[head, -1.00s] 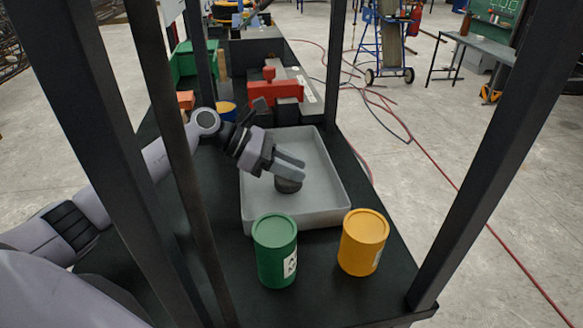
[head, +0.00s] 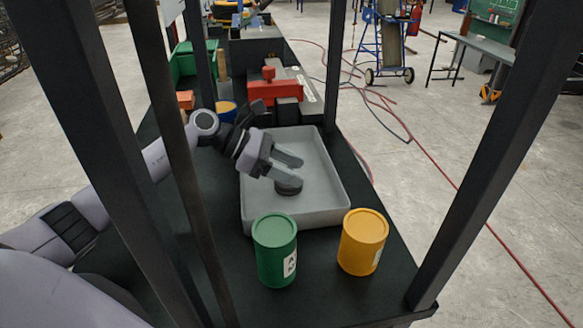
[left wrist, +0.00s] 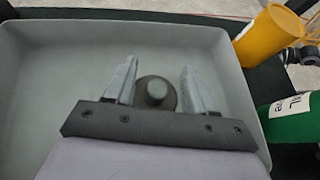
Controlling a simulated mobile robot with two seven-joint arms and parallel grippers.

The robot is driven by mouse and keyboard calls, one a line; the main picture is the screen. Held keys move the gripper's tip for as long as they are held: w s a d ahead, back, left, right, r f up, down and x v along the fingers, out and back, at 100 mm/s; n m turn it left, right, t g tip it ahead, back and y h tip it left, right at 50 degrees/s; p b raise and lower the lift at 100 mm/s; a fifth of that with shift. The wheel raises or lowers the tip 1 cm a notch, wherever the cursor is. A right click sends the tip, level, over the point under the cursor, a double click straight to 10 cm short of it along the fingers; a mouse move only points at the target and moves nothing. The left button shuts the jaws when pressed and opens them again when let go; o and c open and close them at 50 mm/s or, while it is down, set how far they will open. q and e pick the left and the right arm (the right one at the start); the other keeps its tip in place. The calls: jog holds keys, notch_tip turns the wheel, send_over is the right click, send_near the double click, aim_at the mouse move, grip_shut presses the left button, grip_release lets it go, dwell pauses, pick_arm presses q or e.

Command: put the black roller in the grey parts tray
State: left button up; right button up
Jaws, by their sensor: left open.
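The black roller (head: 289,187) sits inside the grey parts tray (head: 328,176), on its floor. In the left wrist view the roller (left wrist: 157,92) is a dark round disc with a raised hub, between the two fingers. The tray (left wrist: 60,75) fills most of that view. My left gripper (head: 292,170) is open just above the roller, its fingers apart on either side of it. In the left wrist view the fingers of my left gripper (left wrist: 158,85) do not appear to touch the roller. My right gripper is not in view.
A green can (head: 275,250) and a yellow can (head: 363,242) stand in front of the tray. Dark upright posts frame the table, one close to my left arm. A red tool (head: 275,90) and dark blocks lie behind the tray.

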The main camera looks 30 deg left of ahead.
pick_arm(q)
jog(key=b+v, duration=0.2)
jog(key=v, duration=0.9)
jog(key=shift+a, duration=0.35)
jog(key=shift+s, duration=0.1)
